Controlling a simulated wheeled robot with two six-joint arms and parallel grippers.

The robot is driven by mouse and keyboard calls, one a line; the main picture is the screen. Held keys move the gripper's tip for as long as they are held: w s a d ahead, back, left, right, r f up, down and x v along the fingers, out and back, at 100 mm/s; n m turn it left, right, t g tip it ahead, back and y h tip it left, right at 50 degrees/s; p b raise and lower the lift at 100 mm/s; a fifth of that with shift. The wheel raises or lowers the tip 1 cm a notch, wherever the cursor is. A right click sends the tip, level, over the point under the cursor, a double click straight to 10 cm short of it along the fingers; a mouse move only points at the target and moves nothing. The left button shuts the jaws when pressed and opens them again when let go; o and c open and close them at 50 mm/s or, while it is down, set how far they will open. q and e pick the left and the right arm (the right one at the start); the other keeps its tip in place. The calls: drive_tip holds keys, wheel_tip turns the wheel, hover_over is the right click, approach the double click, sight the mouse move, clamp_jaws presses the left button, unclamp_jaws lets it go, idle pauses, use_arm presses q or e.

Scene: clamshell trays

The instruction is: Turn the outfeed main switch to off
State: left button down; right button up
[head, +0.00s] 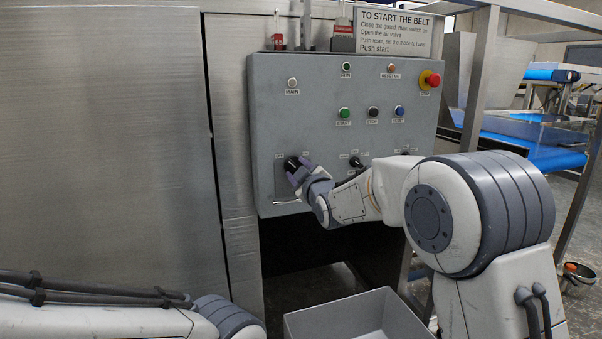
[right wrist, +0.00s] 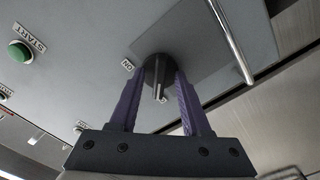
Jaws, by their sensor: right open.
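The grey control panel (head: 325,110) stands ahead in the head view. A black rotary switch (head: 291,163) sits at its lower left, below the MAIN lamp (head: 292,83). My right gripper (head: 298,171) is at this switch. In the right wrist view, its two purple fingers (right wrist: 158,98) are open on either side of the black knob (right wrist: 157,72). Whether they touch it I cannot tell. The knob's ridge points down in that picture, toward a small label partly hidden; an ON label (right wrist: 128,65) is to the left. My left gripper is out of view.
A smaller black selector (head: 355,162) is to the right. Green, black and blue buttons (head: 398,112) and a red emergency stop (head: 432,79) are above. A metal handle (right wrist: 230,42) runs beside the switch. A grey bin (head: 340,310) stands below the panel.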

drive_tip(key=v, duration=1)
drive_tip(key=shift+s, duration=0.2)
